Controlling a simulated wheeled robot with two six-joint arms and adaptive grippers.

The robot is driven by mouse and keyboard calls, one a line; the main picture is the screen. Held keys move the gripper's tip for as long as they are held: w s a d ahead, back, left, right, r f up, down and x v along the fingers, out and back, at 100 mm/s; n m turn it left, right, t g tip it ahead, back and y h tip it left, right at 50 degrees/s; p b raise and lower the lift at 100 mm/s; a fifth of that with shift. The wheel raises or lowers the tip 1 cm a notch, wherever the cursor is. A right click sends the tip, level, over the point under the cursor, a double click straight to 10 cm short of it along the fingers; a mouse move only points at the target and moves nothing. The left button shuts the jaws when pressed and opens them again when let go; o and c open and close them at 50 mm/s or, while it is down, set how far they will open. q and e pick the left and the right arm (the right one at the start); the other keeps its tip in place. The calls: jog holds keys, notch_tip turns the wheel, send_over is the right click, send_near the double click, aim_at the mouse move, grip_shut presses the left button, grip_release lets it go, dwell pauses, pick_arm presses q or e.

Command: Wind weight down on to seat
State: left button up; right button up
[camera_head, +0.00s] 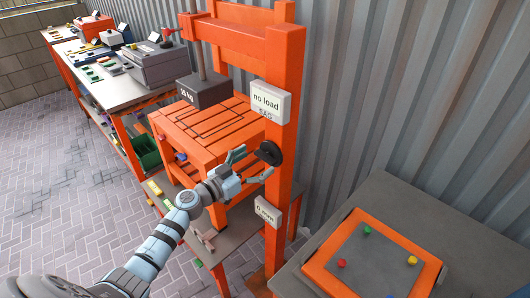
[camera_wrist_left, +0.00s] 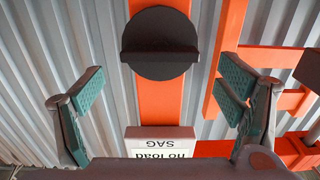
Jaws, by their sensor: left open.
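The seat (camera_head: 205,133) is orange and slatted. A black round knob (camera_head: 269,153) with a crossbar is on the orange post. The knob (camera_wrist_left: 160,42) shows ahead in the left wrist view, its bar level. My left gripper (camera_head: 250,165) is open and empty, fingers pointing toward the knob, apart from it in the wrist view. My right gripper is out of view.
A sign (camera_head: 269,103) on the post reads "no load SAG"; a lower one (camera_head: 267,212) reads "0 mm". A grey table (camera_head: 440,205) at right holds an orange-framed panel (camera_head: 368,255) with coloured knobs. A cluttered workbench (camera_head: 95,70) stands back left. A corrugated wall is behind.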

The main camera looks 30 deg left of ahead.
aim_at(265, 156)
pick_arm(q)
jog(key=x, duration=0.3)
jog(key=shift+w+d+f+b, duration=0.15)
jog(key=shift+w+f+b, duration=0.15)
jog(key=shift+f, duration=0.05)
jog(key=shift+w+d+r, duration=0.1)
jog(key=shift+w, duration=0.3)
jog(key=shift+s, duration=0.1)
jog(key=c, duration=1)
jog(key=shift+o, duration=0.2)
jog(key=shift+m, duration=0.3)
